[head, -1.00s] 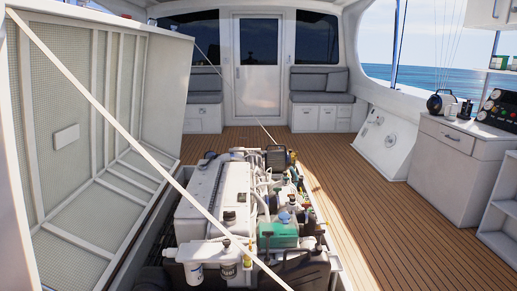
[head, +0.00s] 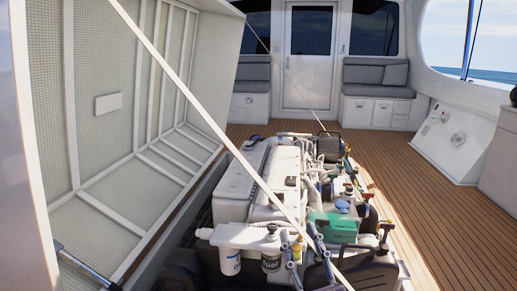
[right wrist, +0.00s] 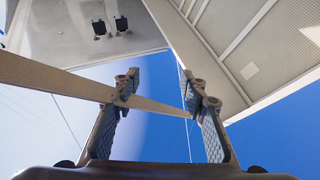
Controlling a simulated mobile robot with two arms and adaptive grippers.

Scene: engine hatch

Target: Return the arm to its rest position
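My right gripper (head: 299,233) shows in the head view low in the middle, in front of the engine, with its two blue-grey fingers pointing up. In the right wrist view my right gripper (right wrist: 160,88) has its fingers wide apart with nothing held between them. A pale strut (right wrist: 50,80) crosses behind the left finger towards the right one there. I cannot tell how close it is to the fingers. My left gripper is in neither view. The rest of my right arm is hidden.
The raised engine hatch (head: 105,104) fills the left side. The pale strut (head: 184,85) slants from its top across the engine (head: 262,185). White filters (head: 229,262) hang at the engine's near end. Wooden deck (head: 440,200) is clear on the right.

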